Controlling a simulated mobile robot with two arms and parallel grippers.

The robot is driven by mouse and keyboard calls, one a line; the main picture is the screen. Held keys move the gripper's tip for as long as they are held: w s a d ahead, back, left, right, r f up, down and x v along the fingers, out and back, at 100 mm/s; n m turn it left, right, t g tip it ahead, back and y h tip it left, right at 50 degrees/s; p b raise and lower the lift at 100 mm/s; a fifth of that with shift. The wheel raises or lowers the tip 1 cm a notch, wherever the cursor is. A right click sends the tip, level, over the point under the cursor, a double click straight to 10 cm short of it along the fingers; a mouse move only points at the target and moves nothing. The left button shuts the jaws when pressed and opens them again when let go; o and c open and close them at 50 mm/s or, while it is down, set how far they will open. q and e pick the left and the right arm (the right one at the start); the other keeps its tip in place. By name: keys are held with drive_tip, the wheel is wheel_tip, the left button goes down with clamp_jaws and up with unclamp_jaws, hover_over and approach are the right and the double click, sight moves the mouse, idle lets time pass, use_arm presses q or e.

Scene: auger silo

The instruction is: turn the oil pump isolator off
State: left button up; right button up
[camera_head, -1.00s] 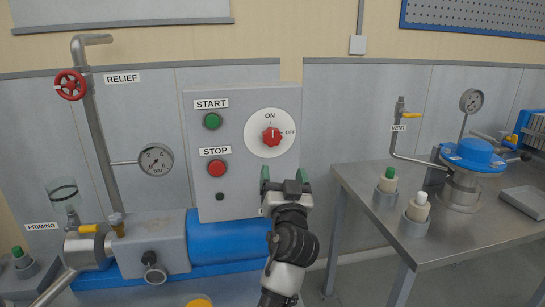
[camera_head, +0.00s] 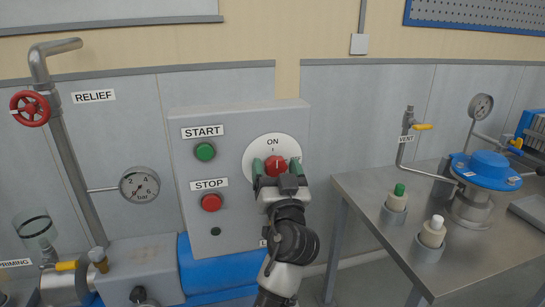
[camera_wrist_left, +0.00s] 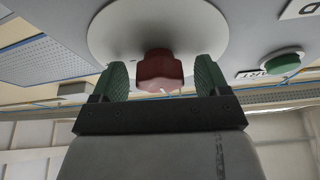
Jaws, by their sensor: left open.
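The oil pump isolator is a red knob (camera_head: 276,166) on a round white plate (camera_head: 258,150) marked ON and OFF, on the grey control panel (camera_head: 235,122). The knob's pointer looks to be up toward ON. My left gripper (camera_head: 276,168) is open in front of the knob, with one green finger on each side of it. In the left wrist view the knob (camera_wrist_left: 160,70) sits between the two fingers, with a gap on each side. The gripper partly covers the plate's lower part and the OFF mark. My right gripper is not in view.
A green START button (camera_head: 205,151) and a red STOP button (camera_head: 211,202) are left of the knob. A gauge (camera_head: 140,184) and a red relief wheel (camera_head: 30,108) stand further left. A metal table (camera_head: 370,190) with bottles is at right.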

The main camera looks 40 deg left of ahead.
use_arm(q)
drive_tip(key=shift+d, duration=0.1)
drive_tip(key=shift+r, duration=0.1)
drive_tip(key=shift+c, duration=0.6)
drive_tip(key=c, duration=0.8)
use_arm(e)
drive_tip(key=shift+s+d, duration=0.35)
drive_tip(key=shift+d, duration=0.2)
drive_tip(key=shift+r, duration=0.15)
